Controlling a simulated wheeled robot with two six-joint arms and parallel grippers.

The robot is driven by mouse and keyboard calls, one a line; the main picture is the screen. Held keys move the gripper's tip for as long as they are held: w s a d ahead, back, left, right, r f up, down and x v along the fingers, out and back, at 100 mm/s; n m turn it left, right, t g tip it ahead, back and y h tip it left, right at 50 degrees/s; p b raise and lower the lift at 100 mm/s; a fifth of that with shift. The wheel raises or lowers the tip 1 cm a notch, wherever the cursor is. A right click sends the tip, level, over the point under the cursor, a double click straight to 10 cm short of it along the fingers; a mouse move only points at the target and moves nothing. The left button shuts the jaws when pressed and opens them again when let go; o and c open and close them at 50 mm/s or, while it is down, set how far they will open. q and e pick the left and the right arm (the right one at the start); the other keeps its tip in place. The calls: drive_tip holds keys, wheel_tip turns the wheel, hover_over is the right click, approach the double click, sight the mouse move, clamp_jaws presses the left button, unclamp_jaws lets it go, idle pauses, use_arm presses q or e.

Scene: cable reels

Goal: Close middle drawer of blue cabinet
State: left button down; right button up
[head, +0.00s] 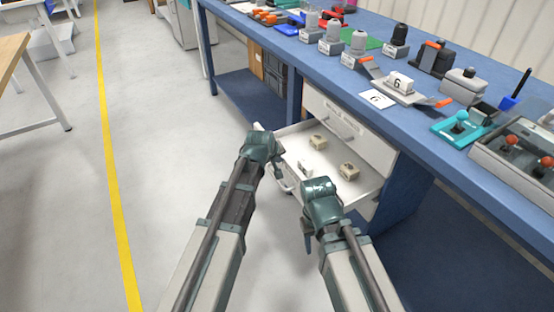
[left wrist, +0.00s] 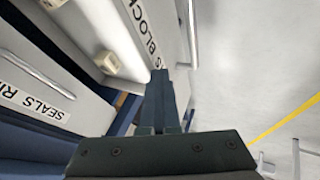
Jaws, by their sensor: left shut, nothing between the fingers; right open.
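The open white drawer (head: 325,180) juts out from the blue cabinet (head: 403,187), below a closed drawer (head: 345,128). Several small beige blocks (head: 318,142) lie inside it. In the left wrist view the open drawer's front (left wrist: 148,28) carries a label starting "BLOCK", and the closed drawer (left wrist: 35,92) reads "SEALS RI…". My left gripper (head: 264,150) is at the open drawer's front left corner. Its shut, empty fingers (left wrist: 160,85) show beside the drawer front; contact cannot be told. My right gripper (head: 322,192) is open near the front right of the drawer, its fingertips mostly hidden.
Open floor with a yellow line (head: 110,160) lies to the left.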

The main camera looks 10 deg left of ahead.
use_arm(q)
drive_tip(key=w+d, duration=1.1)
drive_tip(key=d, duration=0.4)
drive_tip(key=shift+w+d, duration=0.2)
drive_tip(key=shift+d, duration=0.1)
